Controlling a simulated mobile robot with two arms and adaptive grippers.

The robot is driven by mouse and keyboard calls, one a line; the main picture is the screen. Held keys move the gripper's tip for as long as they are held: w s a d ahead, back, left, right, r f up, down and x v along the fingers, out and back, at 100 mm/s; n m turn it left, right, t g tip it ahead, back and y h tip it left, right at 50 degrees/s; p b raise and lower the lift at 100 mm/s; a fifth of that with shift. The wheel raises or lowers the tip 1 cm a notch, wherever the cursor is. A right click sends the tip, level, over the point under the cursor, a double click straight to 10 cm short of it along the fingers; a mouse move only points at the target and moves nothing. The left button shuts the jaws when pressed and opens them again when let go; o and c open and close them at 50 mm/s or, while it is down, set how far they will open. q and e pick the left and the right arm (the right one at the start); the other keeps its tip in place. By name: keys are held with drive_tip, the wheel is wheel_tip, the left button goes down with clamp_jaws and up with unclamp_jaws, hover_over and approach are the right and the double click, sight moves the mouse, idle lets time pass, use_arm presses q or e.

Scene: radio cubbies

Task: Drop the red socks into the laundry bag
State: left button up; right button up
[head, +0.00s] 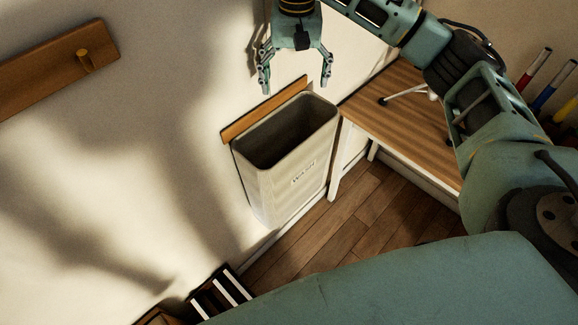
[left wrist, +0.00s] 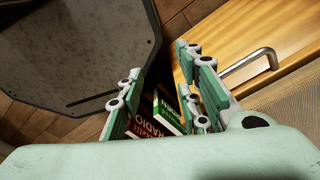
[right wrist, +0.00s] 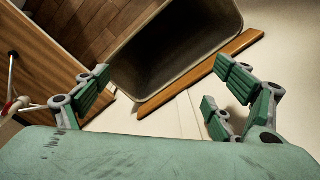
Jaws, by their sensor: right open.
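A tall beige laundry bag (head: 285,185) with a dark open mouth and a printed label hangs against the wall. Its rim and inside also show in the right wrist view (right wrist: 185,72). My right gripper (head: 296,88) points down, open and empty, above and behind the bag's mouth near the wall. In the right wrist view its fingers (right wrist: 163,68) are wide apart, with the bag beyond them. No red socks show in any view; the bottom of the bag is too dark to tell. My left gripper (left wrist: 158,60) is open and shows only in the left wrist view.
A wooden bench (head: 410,115) with white legs stands right of the bag. A wooden peg rail (head: 60,65) is on the wall at left. Books (left wrist: 168,112) and a wooden drawer with a metal handle (left wrist: 250,65) lie beyond my left gripper.

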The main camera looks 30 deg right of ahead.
wheel_tip(320, 180, up, 5)
drive_tip(key=shift+r, duration=0.1)
idle(0.6)
